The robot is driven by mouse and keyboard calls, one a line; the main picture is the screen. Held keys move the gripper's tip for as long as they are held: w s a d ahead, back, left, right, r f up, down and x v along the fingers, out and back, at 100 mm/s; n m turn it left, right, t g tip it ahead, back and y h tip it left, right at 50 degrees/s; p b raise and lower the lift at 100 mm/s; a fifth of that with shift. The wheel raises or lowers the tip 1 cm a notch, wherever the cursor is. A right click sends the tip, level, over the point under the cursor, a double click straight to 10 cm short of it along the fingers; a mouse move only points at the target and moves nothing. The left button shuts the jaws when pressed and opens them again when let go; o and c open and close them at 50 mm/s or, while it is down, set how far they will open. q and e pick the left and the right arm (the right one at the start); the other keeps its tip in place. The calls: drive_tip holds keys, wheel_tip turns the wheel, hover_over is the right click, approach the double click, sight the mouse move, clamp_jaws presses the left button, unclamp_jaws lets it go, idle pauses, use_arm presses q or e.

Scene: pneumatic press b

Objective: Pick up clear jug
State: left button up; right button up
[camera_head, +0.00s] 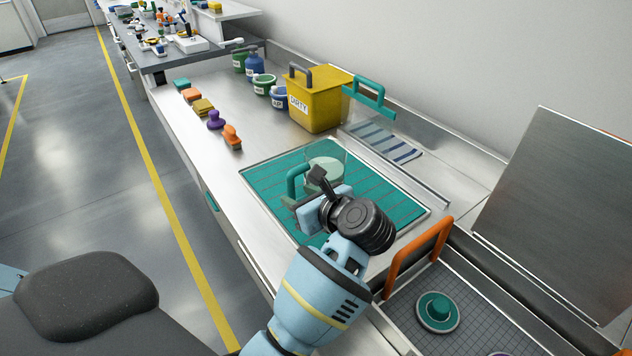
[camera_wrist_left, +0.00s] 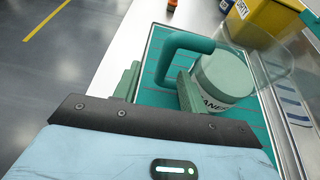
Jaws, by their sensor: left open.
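The clear jug (camera_head: 333,159) has a see-through body, a pale green disc-like part inside and a teal handle. It stands on the teal mat (camera_head: 405,205). In the left wrist view its handle (camera_wrist_left: 180,42) arches over toward the gripper, and part of a label shows on its pale green lower part (camera_wrist_left: 222,75). My left gripper (camera_head: 312,192) is open at the handle. In the left wrist view its two green fingers (camera_wrist_left: 158,86) stand either side of the handle's lower part; contact cannot be told. My right gripper is out of view.
A yellow bin marked DIRTY (camera_head: 325,103) stands behind, with a clear teal-handled container (camera_head: 369,95) beside it. An orange handle (camera_head: 418,258) and a sink-like tray with a teal-topped disc (camera_head: 437,311) lie at right front.

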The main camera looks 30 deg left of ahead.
sight(293, 189)
use_arm(q)
drive_tip(key=shift+w+r+p+x, duration=0.1)
drive_tip(key=shift+p+x, duration=0.05)
drive_tip(key=shift+x, duration=0.6)
drive_tip(key=shift+w+r+p+x, duration=0.1)
drive_tip(key=shift+w+p+x, duration=0.05)
drive_tip(key=shift+x, duration=0.65)
drive_tip(key=shift+w+r+p+x, duration=0.1)
drive_tip(key=shift+r+p+x, duration=0.05)
drive_tip(key=shift+x, duration=0.6)
drive_tip(key=shift+w+a+f, duration=0.1)
drive_tip(key=shift+a+f, duration=0.1)
drive_tip(key=shift+a, duration=0.05)
clamp_jaws()
drive_tip(key=shift+r, duration=0.1)
